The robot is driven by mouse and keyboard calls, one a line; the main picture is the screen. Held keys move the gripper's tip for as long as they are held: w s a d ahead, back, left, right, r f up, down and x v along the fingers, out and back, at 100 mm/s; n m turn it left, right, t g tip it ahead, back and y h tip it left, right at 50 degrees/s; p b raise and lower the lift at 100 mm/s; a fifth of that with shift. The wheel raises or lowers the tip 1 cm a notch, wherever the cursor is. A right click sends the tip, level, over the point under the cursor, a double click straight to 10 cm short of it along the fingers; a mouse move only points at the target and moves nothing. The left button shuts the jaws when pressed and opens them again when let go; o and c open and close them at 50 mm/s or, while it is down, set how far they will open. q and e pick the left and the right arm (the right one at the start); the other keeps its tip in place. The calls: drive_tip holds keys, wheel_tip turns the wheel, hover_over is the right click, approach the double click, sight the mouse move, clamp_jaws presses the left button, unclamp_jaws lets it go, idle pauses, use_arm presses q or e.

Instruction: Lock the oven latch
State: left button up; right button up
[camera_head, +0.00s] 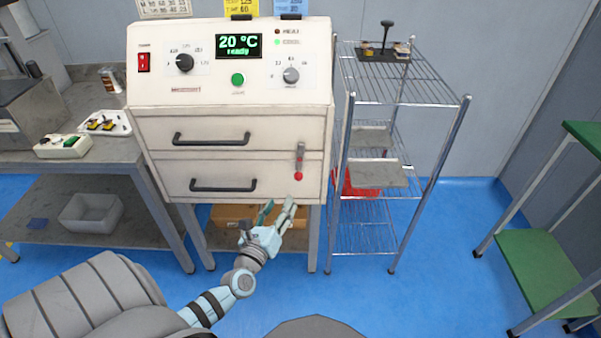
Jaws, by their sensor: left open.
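The oven (232,110) is a white cabinet with two drawers, each with a dark bar handle; both drawers look shut. The oven latch (300,160) is a grey lever with a red knob, on the right side of the drawer fronts. It hangs straight down across the seam, with the knob at its lower end. My left gripper (281,206) is open and empty, just below the oven's lower edge and below and left of the red knob, apart from it in the picture. The exact depth gap is hard to tell. My right gripper is not in view.
A wire rack (403,80) with trays stands close to the oven's right side. A grey workbench (90,150) with a small control box (62,146) and a white tray (105,122) adjoins on the left. A green-topped shelf (540,262) is at far right. Blue floor between is clear.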

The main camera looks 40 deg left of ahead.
use_arm(q)
approach(297, 178)
drive_tip(key=x, duration=0.3)
drive_tip(key=b+x, duration=0.1)
drive_tip(key=x, duration=0.1)
drive_tip(key=b+x, duration=0.1)
drive_tip(key=x, duration=0.4)
drive_tip(key=shift+w+a+f+b, duration=0.2)
drive_tip(key=shift+f+b, duration=0.1)
drive_tip(key=shift+b, duration=0.1)
drive_tip(key=shift+w+a+r, duration=0.1)
drive_tip(key=shift+w, duration=0.25)
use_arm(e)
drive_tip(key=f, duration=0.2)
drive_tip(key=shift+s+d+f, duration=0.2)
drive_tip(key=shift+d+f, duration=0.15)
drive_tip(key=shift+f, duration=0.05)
use_arm(q)
drive_tip(key=shift+c, duration=0.6)
